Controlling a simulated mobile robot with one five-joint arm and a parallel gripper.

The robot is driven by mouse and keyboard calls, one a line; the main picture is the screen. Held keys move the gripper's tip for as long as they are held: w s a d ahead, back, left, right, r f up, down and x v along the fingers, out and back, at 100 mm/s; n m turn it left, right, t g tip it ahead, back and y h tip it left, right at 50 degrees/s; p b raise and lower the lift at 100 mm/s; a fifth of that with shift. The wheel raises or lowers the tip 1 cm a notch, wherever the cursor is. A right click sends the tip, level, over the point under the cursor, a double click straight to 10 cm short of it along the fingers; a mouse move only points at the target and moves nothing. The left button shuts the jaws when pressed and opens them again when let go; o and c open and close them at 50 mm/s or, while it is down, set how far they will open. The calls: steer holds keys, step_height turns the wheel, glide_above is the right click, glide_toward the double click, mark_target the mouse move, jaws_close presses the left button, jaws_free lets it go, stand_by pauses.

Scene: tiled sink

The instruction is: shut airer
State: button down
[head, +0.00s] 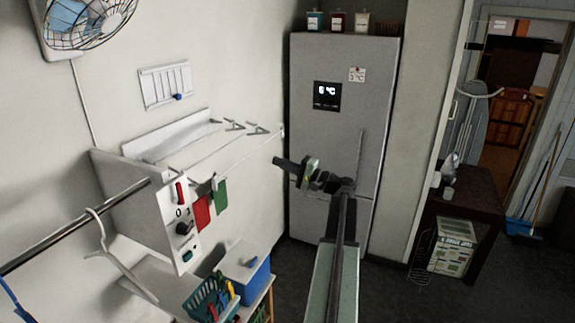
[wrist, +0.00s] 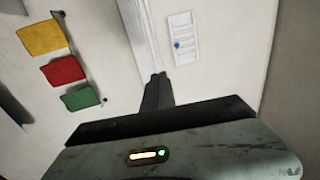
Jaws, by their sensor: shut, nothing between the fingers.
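A white slatted rack with a blue knob, which looks like the airer (head: 153,88), is mounted on the left wall above a white box-shaped unit. It appears to lie close against the wall; I cannot tell whether it is fully flush. It also shows in the wrist view (wrist: 190,51), at upper right, with its blue knob (wrist: 177,44) on the left side. My gripper (head: 279,163) is shut and empty, in front of the fridge, to the right of and below the rack in the picture. In the wrist view its fingers (wrist: 157,77) are together, apart from the rack.
The white unit (head: 130,205) juts from the wall, with a control panel (head: 181,226) on its end. Red (head: 202,212) and green (head: 221,196) cloths hang beside it. A grey fridge (head: 335,80) stands behind my arm. A rail with a hanger (head: 104,235) is at lower left.

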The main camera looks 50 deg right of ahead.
steer(key=p+x, duration=0.1)
steer(key=x, duration=0.6)
steer(key=shift+w, duration=0.1)
